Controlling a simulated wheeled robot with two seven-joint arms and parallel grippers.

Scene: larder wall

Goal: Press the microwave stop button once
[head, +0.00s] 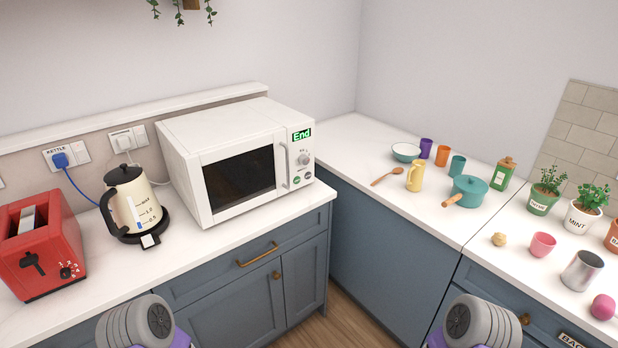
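The white microwave (232,125) stands in the corner of the left counter with its door shut. Its dark window faces the room. The control panel (301,165) is at the right of the door. A green display (301,135) at its top reads "End". A round knob (304,159) sits mid-panel, with small round buttons (297,181) below it; their labels are too small to read. Two rounded grey parts of my arms show at the bottom edge, well short of the microwave. No gripper fingers are in view.
A kettle (126,203) and a red toaster (39,245) stand left of the microwave. The counter in front of the panel is clear. The right counter holds a teal pot (469,191), a yellow jug (415,175), cups and potted herbs.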

